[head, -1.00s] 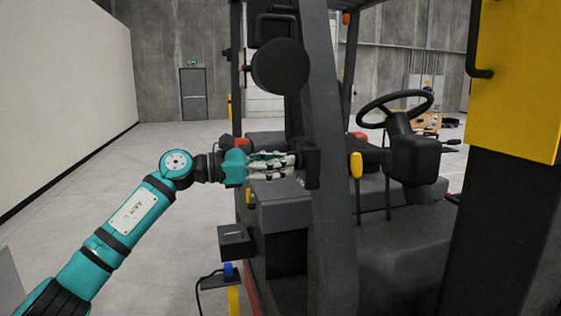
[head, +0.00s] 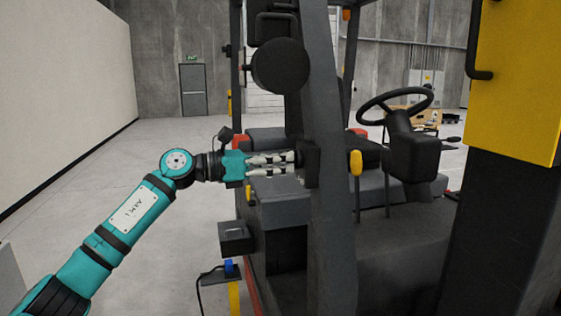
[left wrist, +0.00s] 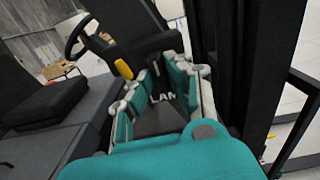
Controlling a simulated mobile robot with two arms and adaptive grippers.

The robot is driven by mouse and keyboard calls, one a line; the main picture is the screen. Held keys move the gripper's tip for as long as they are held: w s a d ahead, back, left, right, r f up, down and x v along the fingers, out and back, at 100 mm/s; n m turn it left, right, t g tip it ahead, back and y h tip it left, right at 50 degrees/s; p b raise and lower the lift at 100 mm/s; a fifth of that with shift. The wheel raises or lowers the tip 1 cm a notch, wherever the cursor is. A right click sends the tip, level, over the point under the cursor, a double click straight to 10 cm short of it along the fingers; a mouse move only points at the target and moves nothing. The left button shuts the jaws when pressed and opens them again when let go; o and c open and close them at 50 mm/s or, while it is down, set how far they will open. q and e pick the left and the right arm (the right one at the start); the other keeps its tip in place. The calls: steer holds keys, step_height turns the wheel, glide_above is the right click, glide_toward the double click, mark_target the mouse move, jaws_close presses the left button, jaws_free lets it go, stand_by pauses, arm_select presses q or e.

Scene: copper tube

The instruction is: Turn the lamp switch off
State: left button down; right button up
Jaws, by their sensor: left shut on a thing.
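The lamp switch box (head: 312,160) is a dark box on the forklift's grey front pillar. In the left wrist view its dark face (left wrist: 160,115) shows light letters that begin "LAM", partly covered by a finger. My left gripper (head: 292,160) reaches it from the left in the head view, fingers pointing right with their tips at the box. In the left wrist view the left gripper (left wrist: 156,75) has a pad on each side of the small switch part and is shut on it. The switch's exact position is hidden between the fingers. My right gripper is not in view.
The pillar (head: 335,230) stands right behind the box. A round dark disc (head: 280,66) hangs above my gripper. A steering wheel (head: 395,105) and a yellow-handled lever (head: 356,163) are to the right. Open floor (head: 170,240) lies to the left.

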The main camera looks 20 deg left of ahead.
arm_select(q)
steer(key=c, duration=1.3)
jaws_free()
steer(key=v, duration=1.2)
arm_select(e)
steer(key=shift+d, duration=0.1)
